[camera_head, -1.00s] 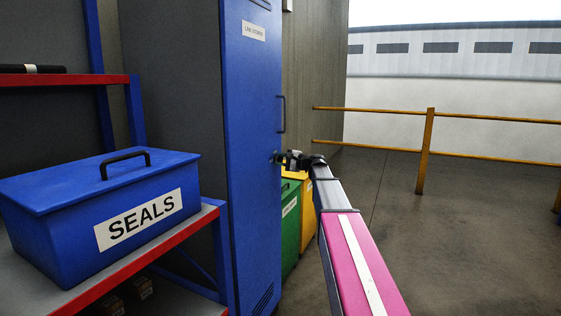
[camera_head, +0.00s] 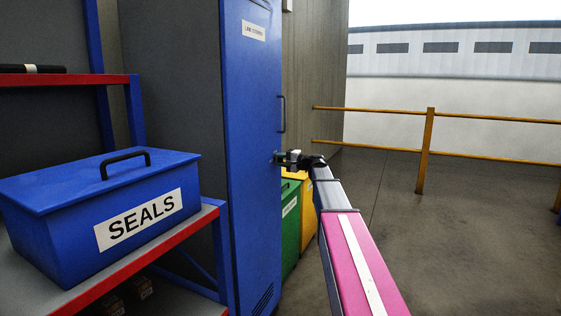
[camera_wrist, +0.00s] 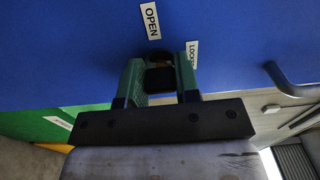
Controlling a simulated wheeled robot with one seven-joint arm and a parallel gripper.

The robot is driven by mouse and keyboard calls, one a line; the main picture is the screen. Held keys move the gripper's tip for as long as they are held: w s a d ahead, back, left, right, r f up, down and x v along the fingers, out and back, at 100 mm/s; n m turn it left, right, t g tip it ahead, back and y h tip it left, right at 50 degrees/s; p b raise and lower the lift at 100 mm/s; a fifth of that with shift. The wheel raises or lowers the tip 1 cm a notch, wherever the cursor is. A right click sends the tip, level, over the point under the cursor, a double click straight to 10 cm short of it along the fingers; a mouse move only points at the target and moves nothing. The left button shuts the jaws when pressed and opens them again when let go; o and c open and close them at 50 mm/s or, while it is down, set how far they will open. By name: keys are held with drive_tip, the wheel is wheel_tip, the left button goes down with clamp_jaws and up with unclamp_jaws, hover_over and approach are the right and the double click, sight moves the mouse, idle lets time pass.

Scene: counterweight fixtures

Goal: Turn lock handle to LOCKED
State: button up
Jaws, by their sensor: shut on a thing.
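The lock handle (camera_wrist: 159,78) is a small dark knob on the blue locker door (camera_head: 251,130). In the wrist view my gripper (camera_wrist: 160,64) has its two green fingers on either side of the handle, shut on it. An OPEN label (camera_wrist: 151,20) is on the door just above the handle, tilted. A LOCKED label (camera_wrist: 192,53) is to the right, partly covered by the right finger. In the head view my gripper (camera_head: 281,158) is at the door's edge below the long door pull (camera_head: 282,114); the lock handle is too small to make out there.
A blue SEALS box (camera_head: 100,205) sits on a red-edged shelf (camera_head: 165,258) at left. Green (camera_head: 291,215) and yellow (camera_head: 304,205) bins stand right of the locker, behind my arm. A yellow railing (camera_head: 427,150) crosses the back. Floor at right is clear.

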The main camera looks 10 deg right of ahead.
drive_tip(key=o, duration=0.9)
drive_tip(key=shift+s, duration=0.1)
drive_tip(key=v, duration=1)
drive_tip(key=shift+s+d, duration=0.2)
drive_tip(key=shift+d, duration=0.15)
drive_tip(key=shift+f, duration=0.1)
